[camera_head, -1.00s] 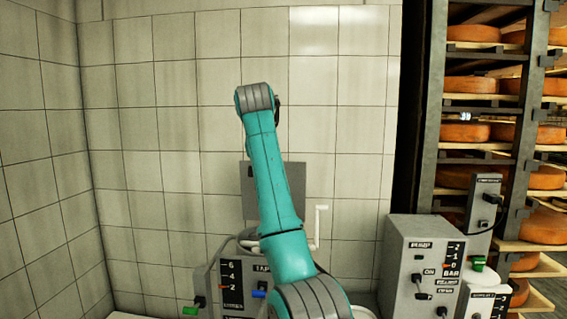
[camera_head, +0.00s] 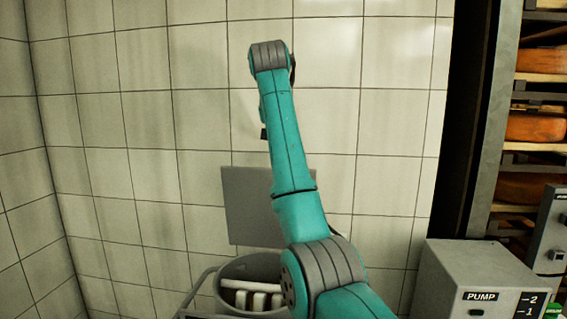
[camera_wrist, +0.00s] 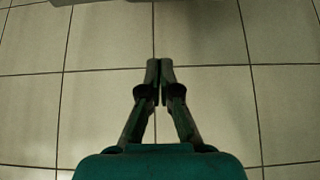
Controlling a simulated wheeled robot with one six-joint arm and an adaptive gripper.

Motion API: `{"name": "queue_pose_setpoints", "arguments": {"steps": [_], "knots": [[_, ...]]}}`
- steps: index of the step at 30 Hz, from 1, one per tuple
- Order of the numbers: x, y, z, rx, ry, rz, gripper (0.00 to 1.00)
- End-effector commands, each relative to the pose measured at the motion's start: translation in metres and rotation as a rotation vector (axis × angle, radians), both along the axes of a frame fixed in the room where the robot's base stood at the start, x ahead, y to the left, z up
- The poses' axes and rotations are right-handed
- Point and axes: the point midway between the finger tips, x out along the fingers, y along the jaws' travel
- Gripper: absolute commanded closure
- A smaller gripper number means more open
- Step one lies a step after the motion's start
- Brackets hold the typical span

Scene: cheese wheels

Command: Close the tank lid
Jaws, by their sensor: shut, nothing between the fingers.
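The tank lid (camera_head: 240,222) is a flat grey square panel. It stands upright against the tiled wall, above and behind the tank's round opening. The tank (camera_head: 222,300) shows at the bottom centre of the head view, its mouth open with white bars or pieces inside. My arm hides the right part of the lid and the tank's right side. My gripper (camera_wrist: 160,68) is shut and empty in the wrist view, with only tiles close around it. In the head view my arm rises above the lid, and the fingers cannot be made out there.
A grey pump box (camera_head: 455,275) stands at the lower right, with another control box (camera_head: 553,235) at the right edge. A shelf rack with orange cheese wheels (camera_head: 535,127) is behind them. The tiled wall (camera_head: 130,150) left of my arm is clear.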

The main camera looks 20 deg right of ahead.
Motion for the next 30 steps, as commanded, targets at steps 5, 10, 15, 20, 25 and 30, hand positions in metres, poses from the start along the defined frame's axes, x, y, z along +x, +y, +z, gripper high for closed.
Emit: {"name": "queue_pose_setpoints", "arguments": {"steps": [5,10,15,20,25,30], "knots": [[0.008,-0.005,-0.014,0.000,0.003,-0.001,1.00],[0.024,-0.014,-0.038,0.001,0.004,-0.001,1.00],[0.038,-0.023,-0.059,0.000,0.003,-0.001,1.00],[0.049,-0.029,-0.077,0.000,0.003,-0.001,1.00],[0.043,-0.025,-0.083,-0.001,-0.001,0.000,1.00],[0.031,-0.017,-0.087,0.000,-0.001,0.001,1.00]]}}
